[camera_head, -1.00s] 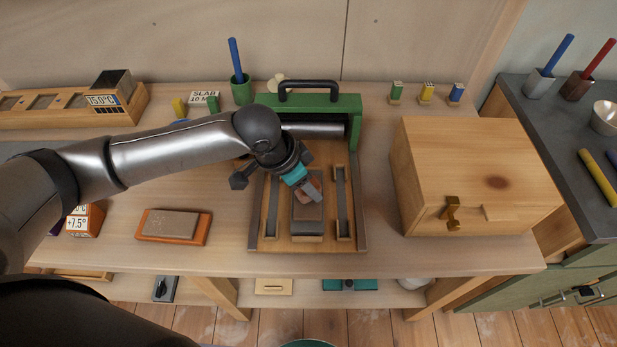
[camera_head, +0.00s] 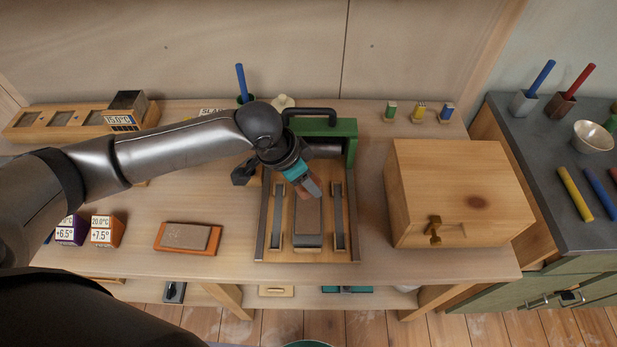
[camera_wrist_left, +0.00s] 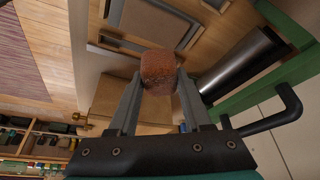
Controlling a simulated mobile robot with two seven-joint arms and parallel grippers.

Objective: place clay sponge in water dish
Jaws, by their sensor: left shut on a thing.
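My left gripper (camera_head: 312,192) is shut on a rough reddish-brown block, the clay sponge. The sponge (camera_wrist_left: 158,72) shows between the two grey fingers in the left wrist view; in the head view it is mostly hidden by the fingers. The gripper holds it over the wooden press bed, by the upper right part of a grey-brown slab (camera_head: 308,222). A pale round bowl (camera_head: 592,137) on the dark counter at the far right may be the water dish; I cannot tell its contents. My right gripper is not in view.
The press has a green frame with a black handle (camera_head: 309,111) and a roller. A wooden box cabinet (camera_head: 460,192) stands right of it. An orange-framed stone (camera_head: 188,238) and labelled cubes (camera_head: 107,231) lie left. Crayon-like sticks (camera_head: 575,193) lie near the bowl. The front table strip is clear.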

